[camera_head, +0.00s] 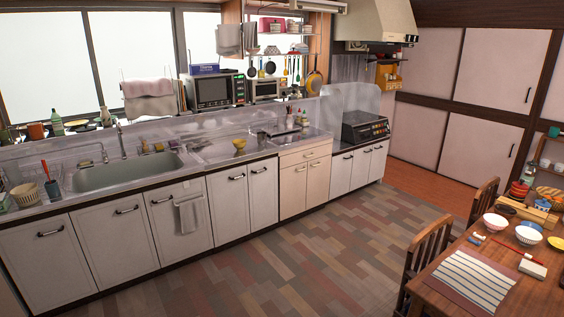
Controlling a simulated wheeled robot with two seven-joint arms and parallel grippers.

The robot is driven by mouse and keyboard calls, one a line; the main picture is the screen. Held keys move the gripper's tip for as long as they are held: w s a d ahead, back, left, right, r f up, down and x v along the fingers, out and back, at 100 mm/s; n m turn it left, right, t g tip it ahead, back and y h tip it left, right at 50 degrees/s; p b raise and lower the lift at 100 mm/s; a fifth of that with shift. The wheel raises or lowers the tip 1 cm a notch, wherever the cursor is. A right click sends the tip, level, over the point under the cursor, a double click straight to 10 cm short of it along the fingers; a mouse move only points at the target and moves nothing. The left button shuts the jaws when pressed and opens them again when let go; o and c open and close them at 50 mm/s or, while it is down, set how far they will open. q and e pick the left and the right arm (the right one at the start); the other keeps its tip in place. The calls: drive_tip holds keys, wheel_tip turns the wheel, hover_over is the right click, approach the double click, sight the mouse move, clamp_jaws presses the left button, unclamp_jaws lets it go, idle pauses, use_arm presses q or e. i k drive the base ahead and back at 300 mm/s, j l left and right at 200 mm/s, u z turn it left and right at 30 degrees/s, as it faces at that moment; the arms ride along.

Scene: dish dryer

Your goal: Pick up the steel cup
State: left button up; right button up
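I cannot make out a steel cup for certain in the head view; the small items are too tiny to tell apart. A dish rack (65,177) stands on the counter at the far left, beside the sink (120,172). A dark green holder (53,189) with a red-handled utensil stands at this rack. A yellow item (239,144) sits on the steel counter right of the sink. Neither of my grippers is in view.
White cabinets (185,222) run under the counter. A wooden table (440,297) with bowls, a striped mat (468,281) and chairs stands at the lower right. A microwave (210,91) stands behind the counter. The floor (300,255) between counter and table is clear.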

sight(262, 136)
drive_tip(key=i+z, duration=0.1)
drive_tip(key=i, duration=2)
